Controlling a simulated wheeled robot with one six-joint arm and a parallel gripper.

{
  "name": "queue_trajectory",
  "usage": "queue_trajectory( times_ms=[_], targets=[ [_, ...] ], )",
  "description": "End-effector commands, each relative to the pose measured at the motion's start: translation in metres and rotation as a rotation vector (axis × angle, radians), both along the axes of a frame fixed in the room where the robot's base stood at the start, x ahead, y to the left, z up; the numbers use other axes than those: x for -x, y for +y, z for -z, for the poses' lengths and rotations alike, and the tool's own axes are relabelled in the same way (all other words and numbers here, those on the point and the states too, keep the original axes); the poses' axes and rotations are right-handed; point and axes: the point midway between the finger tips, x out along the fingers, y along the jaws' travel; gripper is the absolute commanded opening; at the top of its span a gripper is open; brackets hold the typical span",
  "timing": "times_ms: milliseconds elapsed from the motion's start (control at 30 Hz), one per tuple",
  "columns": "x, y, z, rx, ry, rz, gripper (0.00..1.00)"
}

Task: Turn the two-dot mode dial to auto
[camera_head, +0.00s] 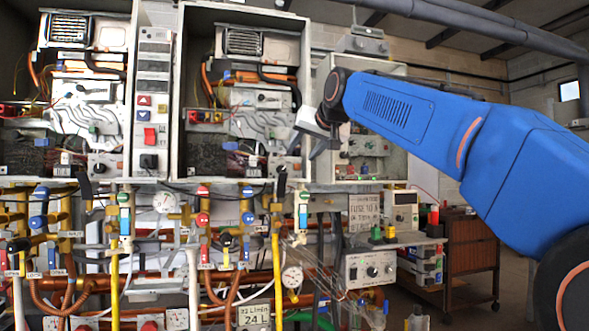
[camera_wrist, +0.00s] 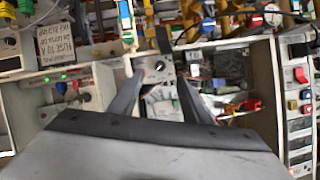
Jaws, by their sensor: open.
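Several dials show, and the dot marks are too small to read, so I cannot tell which is the two-dot one. One black dial with a pale pointer (camera_head: 283,164) sits on a white panel low in the middle heater cabinet. A similar dial (camera_head: 99,168) is in the left cabinet. In the wrist view a dial (camera_wrist: 159,66) on a white panel shows between the finger tips, seemingly the middle cabinet's. My gripper (camera_wrist: 160,76) is open and empty, its two dark fingers either side of that dial, apparently short of the panel. In the head view my gripper (camera_head: 318,146) is at the cabinet's right edge.
The middle cabinet's side wall (camera_head: 304,100) stands close to my gripper. Several valves and pipes, including a teal-and-white valve (camera_head: 303,209), hang below. A grey box with a dial (camera_head: 372,270) stands lower right. A red rocker switch (camera_head: 150,137) is on the strip between cabinets.

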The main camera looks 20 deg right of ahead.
Motion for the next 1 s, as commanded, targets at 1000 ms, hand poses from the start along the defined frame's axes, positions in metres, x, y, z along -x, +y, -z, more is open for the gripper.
queue_trajectory(
  times_ms=[1000],
  targets=[
    [-0.133, 0.018, 0.031, -0.014, -0.026, 0.000, 0.43]
  ],
)
